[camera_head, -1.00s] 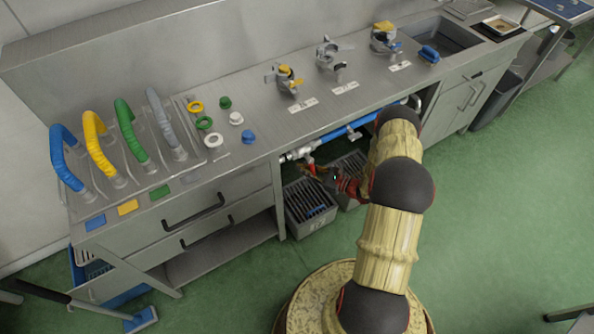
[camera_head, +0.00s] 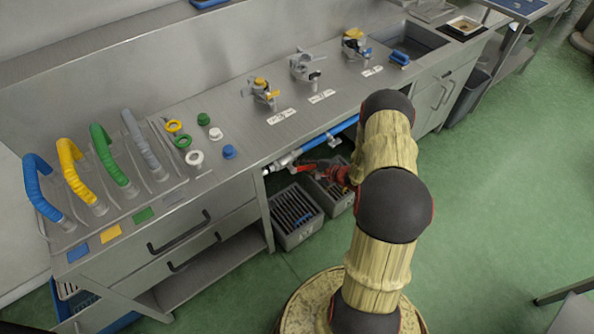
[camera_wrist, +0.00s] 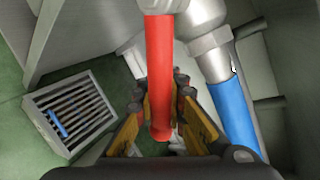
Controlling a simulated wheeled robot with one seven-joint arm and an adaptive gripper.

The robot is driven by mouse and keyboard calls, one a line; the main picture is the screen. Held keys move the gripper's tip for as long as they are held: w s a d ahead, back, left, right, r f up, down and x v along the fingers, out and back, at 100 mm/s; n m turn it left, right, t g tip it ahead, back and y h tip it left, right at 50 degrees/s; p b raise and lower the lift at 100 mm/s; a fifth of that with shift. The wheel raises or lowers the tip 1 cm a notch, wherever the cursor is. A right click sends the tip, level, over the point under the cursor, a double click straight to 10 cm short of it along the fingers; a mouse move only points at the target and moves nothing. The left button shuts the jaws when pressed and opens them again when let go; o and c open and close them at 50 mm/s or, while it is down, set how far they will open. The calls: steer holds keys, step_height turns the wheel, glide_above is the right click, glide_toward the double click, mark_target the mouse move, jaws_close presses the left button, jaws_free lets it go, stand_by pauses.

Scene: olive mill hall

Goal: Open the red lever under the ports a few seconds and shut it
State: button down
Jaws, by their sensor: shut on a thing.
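The red lever (camera_wrist: 159,60) hangs from a metal valve fitting at the top of the wrist view. In the head view the lever (camera_head: 304,168) is a small red bar under the counter's front edge, beside the pale end of the blue pipe (camera_head: 328,137). My gripper (camera_wrist: 159,104) has a finger on each side of the lever's lower part and is shut on it. In the head view my gripper (camera_head: 326,172) is small and partly dark against the open bay. The blue pipe (camera_wrist: 234,112) runs close to the right of the fingers in the wrist view.
Grey slatted crates (camera_head: 296,218) stand on the floor below the lever; one shows left in the wrist view (camera_wrist: 72,112). A drawer cabinet (camera_head: 185,235) bounds the bay's left side. Taps (camera_head: 262,92) and coloured caps (camera_head: 228,152) sit on the counter above.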

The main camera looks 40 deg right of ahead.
steer(key=shift+s+d+r+n+h+b, duration=0.1)
steer(key=shift+d+r+n+h+b, duration=0.3)
steer(key=shift+d+r+n+h, duration=0.2)
stand_by(0.3)
steer(key=c, duration=1.9)
jaws_free()
steer(key=shift+r, duration=0.1)
steer(key=shift+a, duration=0.1)
